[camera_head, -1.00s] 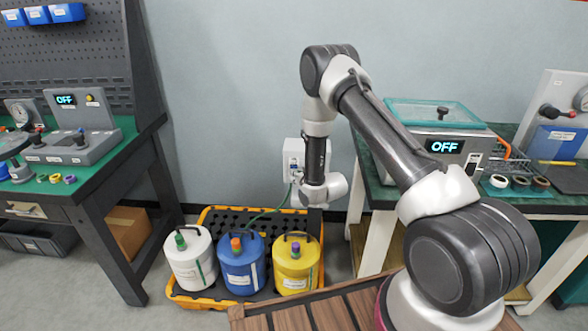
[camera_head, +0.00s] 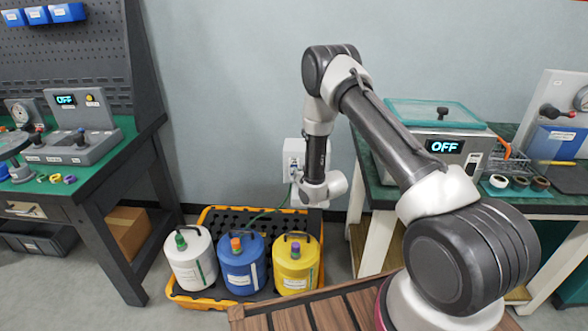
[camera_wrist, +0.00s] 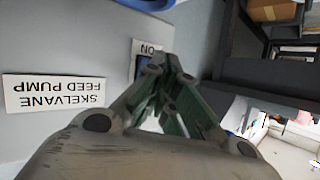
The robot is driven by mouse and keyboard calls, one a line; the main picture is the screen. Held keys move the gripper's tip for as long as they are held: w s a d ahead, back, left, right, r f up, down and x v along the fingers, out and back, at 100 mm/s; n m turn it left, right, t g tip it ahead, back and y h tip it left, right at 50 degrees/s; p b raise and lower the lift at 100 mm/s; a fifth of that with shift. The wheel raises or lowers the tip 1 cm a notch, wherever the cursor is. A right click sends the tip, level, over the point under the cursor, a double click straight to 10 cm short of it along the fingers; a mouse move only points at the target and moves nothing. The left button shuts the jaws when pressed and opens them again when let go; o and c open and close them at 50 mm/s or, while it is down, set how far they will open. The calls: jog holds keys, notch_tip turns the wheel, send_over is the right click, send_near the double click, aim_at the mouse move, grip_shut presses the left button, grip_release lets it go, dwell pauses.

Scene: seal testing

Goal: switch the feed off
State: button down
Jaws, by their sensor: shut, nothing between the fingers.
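The feed pump box (camera_head: 292,149) is a pale box on the wall behind my wrist in the head view. In the wrist view its upside-down label (camera_wrist: 54,92) reads "SKELVANE FEED PUMP". Beside it is a white switch plate (camera_wrist: 148,47) marked "ON", with a dark blue switch (camera_wrist: 142,66) partly hidden by my fingers. My gripper (camera_wrist: 166,72) is shut and empty, its tips at or just in front of the switch. I cannot tell whether they touch it. In the head view my wrist covers much of the box's lower part.
A yellow-edged tray (camera_head: 187,293) on the floor below holds white (camera_head: 190,262), blue (camera_head: 240,270) and yellow (camera_head: 296,267) canisters. A green hose (camera_head: 262,213) runs up towards the box. Workbenches stand left (camera_head: 118,150) and right (camera_head: 372,192).

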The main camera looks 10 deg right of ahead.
jog(key=shift+s+a+f, duration=0.1)
jog(key=shift+s+a, duration=0.1)
jog(key=shift+s, duration=0.5)
jog(key=shift+s, duration=0.1)
jog(key=shift+s+a+f, duration=0.1)
jog(key=shift+s+a, duration=0.15)
jog(key=shift+s, duration=0.5)
jog(key=shift+s+a+f, duration=0.1)
jog(key=shift+s+a, duration=0.2)
jog(key=shift+s, duration=0.5)
jog(key=shift+s+a+f, duration=0.1)
jog(key=shift+s+a, duration=0.15)
jog(key=shift+s, duration=0.5)
